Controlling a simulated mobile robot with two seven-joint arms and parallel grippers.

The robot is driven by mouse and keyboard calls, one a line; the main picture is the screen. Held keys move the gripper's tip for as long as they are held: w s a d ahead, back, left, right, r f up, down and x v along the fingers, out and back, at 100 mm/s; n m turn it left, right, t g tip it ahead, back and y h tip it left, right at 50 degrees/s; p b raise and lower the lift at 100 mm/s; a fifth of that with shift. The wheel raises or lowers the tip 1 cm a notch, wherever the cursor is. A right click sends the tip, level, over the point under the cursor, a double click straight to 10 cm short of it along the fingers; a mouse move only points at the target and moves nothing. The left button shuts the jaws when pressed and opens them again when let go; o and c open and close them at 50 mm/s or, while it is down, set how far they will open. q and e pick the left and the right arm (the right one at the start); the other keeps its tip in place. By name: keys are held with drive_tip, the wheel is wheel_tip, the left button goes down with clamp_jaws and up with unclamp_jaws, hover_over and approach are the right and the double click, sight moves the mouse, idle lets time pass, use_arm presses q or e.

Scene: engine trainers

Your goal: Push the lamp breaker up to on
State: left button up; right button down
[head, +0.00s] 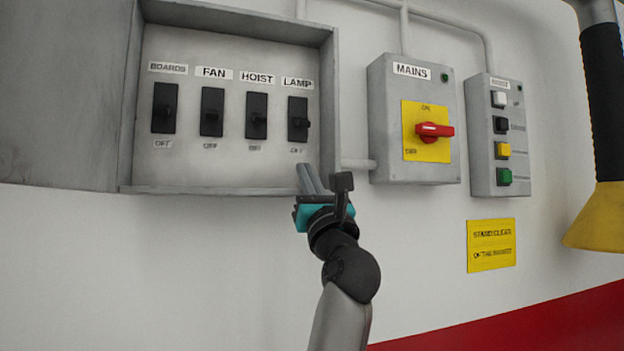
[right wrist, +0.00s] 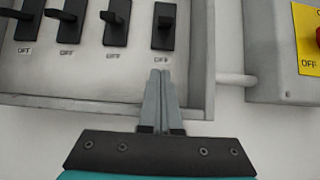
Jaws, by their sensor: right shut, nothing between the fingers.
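The lamp breaker (head: 298,108) is a black upright switch under the LAMP label, rightmost in the open grey panel box. Its lever sticks out a little below the middle of the switch, above an OFF label. It also shows at the top of the right wrist view (right wrist: 164,38). My right gripper (head: 307,170) is shut and empty. Its fingertips are just below the lamp breaker, near the box's lower edge, and point up at it in the right wrist view (right wrist: 160,75). They look apart from the lever. My left gripper is not in view.
The boards (head: 164,96), fan (head: 212,98) and hoist (head: 256,103) breakers stand in a row to the left. The box's right wall (head: 329,120) is close beside the lamp breaker. A mains box (head: 386,120) with a red handle and a push-button box (head: 480,140) hang farther right.

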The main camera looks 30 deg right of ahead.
sight(298, 120)
drive_tip(key=p+x, duration=0.1)
drive_tip(key=x, duration=0.3)
drive_tip(key=shift+r, duration=0.15)
drive_tip(key=shift+s+a+r+p, duration=0.1)
drive_tip(key=shift+s+r+p, duration=0.35)
drive_tip(key=shift+r, duration=0.4)
drive_tip(key=shift+s+a+r+p, duration=0.15)
drive_tip(key=shift+s+r+p, duration=0.25)
drive_tip(key=shift+r, duration=0.45)
drive_tip(key=shift+d, duration=0.1)
